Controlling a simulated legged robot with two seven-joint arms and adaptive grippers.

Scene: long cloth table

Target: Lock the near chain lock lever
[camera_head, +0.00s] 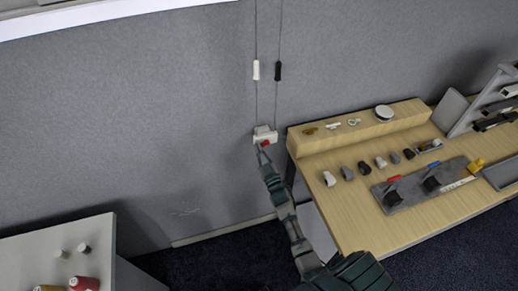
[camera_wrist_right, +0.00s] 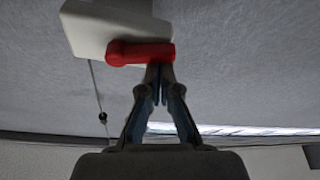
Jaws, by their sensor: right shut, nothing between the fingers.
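The chain lock is a white housing (camera_head: 264,132) on the grey wall, below two hanging cords. Its red lever (camera_head: 265,143) shows at the housing's underside. In the right wrist view the white housing (camera_wrist_right: 92,27) is at the top and the red lever (camera_wrist_right: 138,53) lies crosswise, its rounded end to the left. My right gripper (camera_head: 261,148) reaches up to the lever from below. In the wrist view its fingertips (camera_wrist_right: 159,70) are together and empty, right at the lever's lower edge near its right part. I cannot tell if they touch it. My left gripper is out of view.
A white pull (camera_head: 256,70) and a black pull (camera_head: 278,71) hang on the cords above the lock. A wooden bench (camera_head: 352,218) with small parts stands to the right. A grey cabinet (camera_head: 60,238) with spools is at lower left. The wall around the lock is clear.

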